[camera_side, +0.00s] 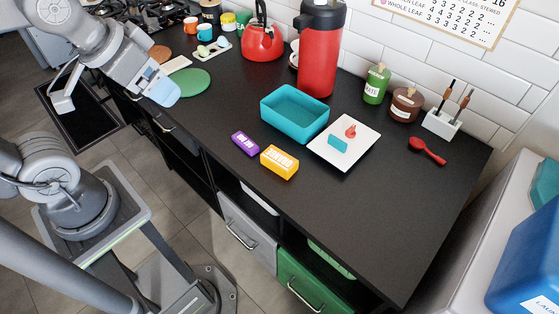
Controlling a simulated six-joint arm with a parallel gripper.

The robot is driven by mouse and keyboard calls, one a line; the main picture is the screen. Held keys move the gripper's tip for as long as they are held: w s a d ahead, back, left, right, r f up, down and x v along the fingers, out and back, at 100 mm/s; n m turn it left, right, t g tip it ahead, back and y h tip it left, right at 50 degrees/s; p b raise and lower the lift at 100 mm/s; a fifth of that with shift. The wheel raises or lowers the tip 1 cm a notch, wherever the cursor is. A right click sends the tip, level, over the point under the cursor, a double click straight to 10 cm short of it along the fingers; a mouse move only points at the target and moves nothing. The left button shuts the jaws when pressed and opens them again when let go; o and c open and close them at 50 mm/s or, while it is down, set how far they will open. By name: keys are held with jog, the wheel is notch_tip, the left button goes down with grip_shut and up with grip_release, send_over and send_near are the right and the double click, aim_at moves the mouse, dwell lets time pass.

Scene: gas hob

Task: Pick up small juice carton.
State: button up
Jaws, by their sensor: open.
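Two small box-shaped packs lie on the black counter near its front edge: a purple one (245,143) and a larger yellow-orange one (279,162) with white lettering. Both look like small cartons; I cannot tell for sure which is the juice carton. My gripper (113,97) is at the upper left, well to the left of both packs, near the counter's front edge. Its fingers are wide apart with nothing between them.
A teal open bin (294,134) stands just behind the packs. A white plate (359,156) beside it holds small red and blue things. A tall red flask (320,50) and a red kettle (261,40) stand behind. The counter's right front part is bare.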

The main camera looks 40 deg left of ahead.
jog(key=m+g, duration=0.6)
jog(key=m, duration=1.1)
send_over(279, 157)
notch_tip(279, 157, down, 17)
notch_tip(279, 157, down, 14)
jog(key=shift+r, duration=0.2)
jog(key=shift+c, duration=0.3)
jog(key=c, duration=1)
